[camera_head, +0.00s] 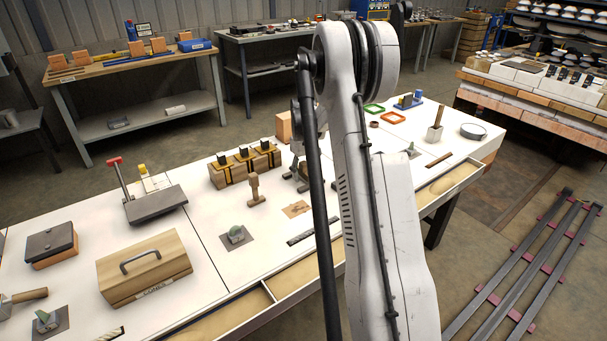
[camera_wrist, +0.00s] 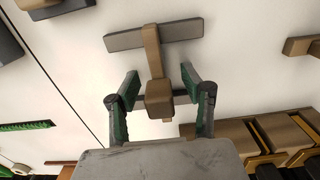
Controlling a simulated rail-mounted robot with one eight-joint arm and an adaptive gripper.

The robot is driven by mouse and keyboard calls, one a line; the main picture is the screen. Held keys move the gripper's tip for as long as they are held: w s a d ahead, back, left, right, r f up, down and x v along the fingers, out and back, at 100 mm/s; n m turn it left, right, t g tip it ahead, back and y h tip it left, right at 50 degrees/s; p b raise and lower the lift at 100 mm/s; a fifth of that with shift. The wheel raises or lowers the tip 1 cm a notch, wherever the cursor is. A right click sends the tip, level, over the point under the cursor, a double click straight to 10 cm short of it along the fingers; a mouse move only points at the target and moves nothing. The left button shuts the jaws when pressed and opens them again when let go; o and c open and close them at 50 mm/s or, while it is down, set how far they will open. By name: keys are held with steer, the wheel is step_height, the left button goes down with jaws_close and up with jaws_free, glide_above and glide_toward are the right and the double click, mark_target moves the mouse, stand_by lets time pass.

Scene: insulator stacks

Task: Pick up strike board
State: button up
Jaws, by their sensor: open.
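What looks like the strike board, a flat grey bar (camera_wrist: 125,41) with a brown wooden handle (camera_wrist: 152,55), shows in the wrist view on the white tabletop. The handle runs from the bar toward the camera and ends in a blocky brown end. My gripper (camera_wrist: 158,77) is open, with one finger on each side of the handle. I see gaps between the fingers and the handle. In the head view my gripper (camera_head: 297,178) is low over the table, and my arm partly hides the spot.
A wooden mallet-like tool (camera_head: 256,190) is also near. A wooden toolbox (camera_head: 145,268) stands at the front left. The white table (camera_head: 215,285) has bare patches between items.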

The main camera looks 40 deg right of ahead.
jaws_close()
steer(key=shift+r, duration=0.15)
